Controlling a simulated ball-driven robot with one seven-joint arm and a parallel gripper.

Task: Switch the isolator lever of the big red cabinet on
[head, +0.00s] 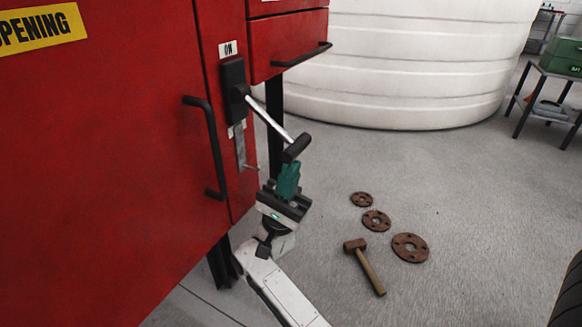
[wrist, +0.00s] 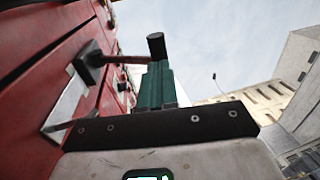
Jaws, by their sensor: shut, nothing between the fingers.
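The big red cabinet (head: 95,150) fills the left of the head view. Its isolator has a black housing (head: 234,88) under an "ON" label (head: 228,48). A silver lever (head: 270,119) slants out and down to the right from it, ending in a black crosswise grip (head: 297,147). The grip also shows at the top of the wrist view (wrist: 156,45). My gripper (head: 289,165) has green fingers, shut and empty, pointing up just below the grip. The fingers also show in the wrist view (wrist: 156,75). I cannot tell whether they touch the grip.
A black door handle (head: 208,150) and a metal hasp (head: 241,148) are left of my gripper. A drawer handle (head: 302,55) is above right. A hammer (head: 366,266) and rusty flanges (head: 410,247) lie on the floor. A white tank (head: 410,70) stands behind.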

